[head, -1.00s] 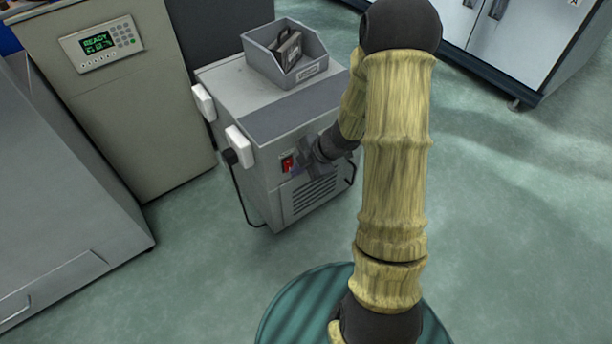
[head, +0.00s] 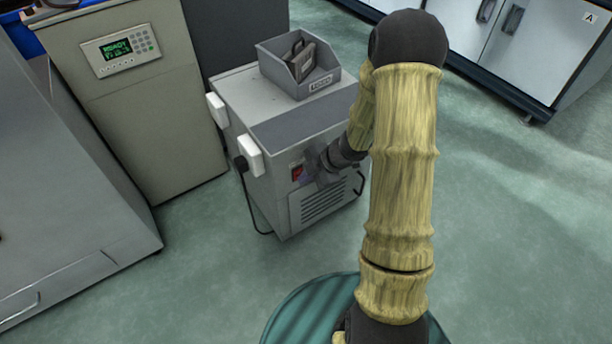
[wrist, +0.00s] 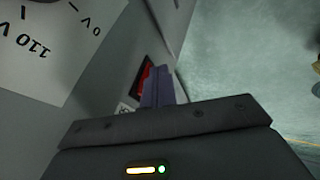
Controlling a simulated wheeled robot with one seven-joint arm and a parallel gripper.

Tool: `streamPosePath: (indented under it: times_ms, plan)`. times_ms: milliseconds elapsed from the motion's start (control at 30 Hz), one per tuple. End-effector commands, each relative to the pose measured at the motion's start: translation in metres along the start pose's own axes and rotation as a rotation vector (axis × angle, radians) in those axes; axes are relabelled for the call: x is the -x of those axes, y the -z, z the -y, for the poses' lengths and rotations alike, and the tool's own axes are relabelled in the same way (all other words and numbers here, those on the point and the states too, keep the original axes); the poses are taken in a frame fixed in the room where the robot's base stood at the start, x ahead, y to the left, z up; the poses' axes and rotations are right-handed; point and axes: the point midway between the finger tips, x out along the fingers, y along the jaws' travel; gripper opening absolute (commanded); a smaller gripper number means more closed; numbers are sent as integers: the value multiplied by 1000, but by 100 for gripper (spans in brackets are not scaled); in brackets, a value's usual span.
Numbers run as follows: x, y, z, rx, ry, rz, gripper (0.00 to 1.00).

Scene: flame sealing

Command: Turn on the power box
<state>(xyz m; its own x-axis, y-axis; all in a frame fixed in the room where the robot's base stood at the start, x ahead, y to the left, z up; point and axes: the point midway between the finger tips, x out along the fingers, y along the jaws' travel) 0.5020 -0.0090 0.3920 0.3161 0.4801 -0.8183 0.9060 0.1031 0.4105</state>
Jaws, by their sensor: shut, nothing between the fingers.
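The power box (head: 322,203) is a grey cabinet on the floor, left of my arm in the head view. A red switch (head: 297,173) sits on its front panel, above the vent slots. In the wrist view the red switch (wrist: 143,85) shows just left of my fingers. My gripper (head: 306,177) is shut and empty, with its fingertips at the switch; I cannot tell whether they touch it. In the wrist view my gripper (wrist: 158,88) partly hides the switch, so its position cannot be read.
A grey bin (head: 300,78) holding a dark item stands on top of the box. A beige cabinet with a keypad display (head: 120,50) stands to the left. White cabinets (head: 545,45) stand at the back right. Open floor (head: 510,240) lies to the right.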

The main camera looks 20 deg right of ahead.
Motion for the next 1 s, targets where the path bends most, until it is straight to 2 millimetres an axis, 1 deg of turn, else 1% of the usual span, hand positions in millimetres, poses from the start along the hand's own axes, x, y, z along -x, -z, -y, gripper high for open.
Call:
streamPosePath:
  times_ms: [400, 733, 867, 1000]
  plan:
    - [12, 6, -7, 1, -1, -1, 0]
    - [12, 6, -7, 2, -2, -1, 0]
    - [13, 6, -6, 1, -2, -1, 0]
    - [18, 7, 2, 2, 0, -1, 0]
